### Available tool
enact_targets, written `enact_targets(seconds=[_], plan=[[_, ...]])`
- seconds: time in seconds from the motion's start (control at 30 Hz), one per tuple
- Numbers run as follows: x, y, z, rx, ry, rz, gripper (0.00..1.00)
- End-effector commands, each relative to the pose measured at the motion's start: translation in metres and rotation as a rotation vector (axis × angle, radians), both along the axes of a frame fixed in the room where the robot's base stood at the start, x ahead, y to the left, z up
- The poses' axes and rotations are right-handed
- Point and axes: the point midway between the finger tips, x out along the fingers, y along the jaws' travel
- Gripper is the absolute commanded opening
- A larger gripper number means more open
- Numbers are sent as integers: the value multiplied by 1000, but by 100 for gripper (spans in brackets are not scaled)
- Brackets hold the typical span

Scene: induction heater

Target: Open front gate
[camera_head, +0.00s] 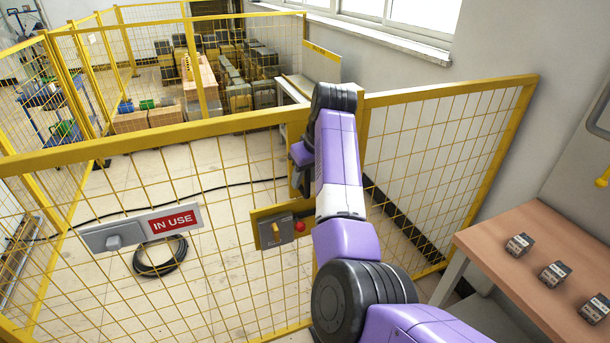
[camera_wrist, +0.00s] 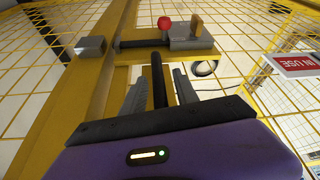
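The front gate (camera_head: 215,230) is a yellow frame with wire mesh, standing upright across the head view. A latch box (camera_head: 274,231) with a red knob (camera_head: 299,226) sits at its right side, by the yellow post. The red knob (camera_wrist: 165,22) also shows at the top of the wrist view, beside the grey latch parts (camera_wrist: 190,40). My gripper (camera_wrist: 159,72) is open in the wrist view, its two grey fingers apart. A dark bar (camera_wrist: 158,80) stands between the fingers, with gaps on both sides; contact does not show. In the head view my arm mostly hides the gripper.
An IN USE sign (camera_head: 174,220) with a grey slider is on the gate's mesh. A fixed mesh panel (camera_head: 440,160) stands right of the post. A wooden table (camera_head: 540,260) with small boxes is at the right. Open floor with a black cable coil (camera_head: 160,257) lies behind the gate.

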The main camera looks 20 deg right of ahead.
Motion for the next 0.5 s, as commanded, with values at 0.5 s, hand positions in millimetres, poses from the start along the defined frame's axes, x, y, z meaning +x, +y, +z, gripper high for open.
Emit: enact_targets(seconds=[0.5], plan=[[1,0,-3,0,0,0,0]])
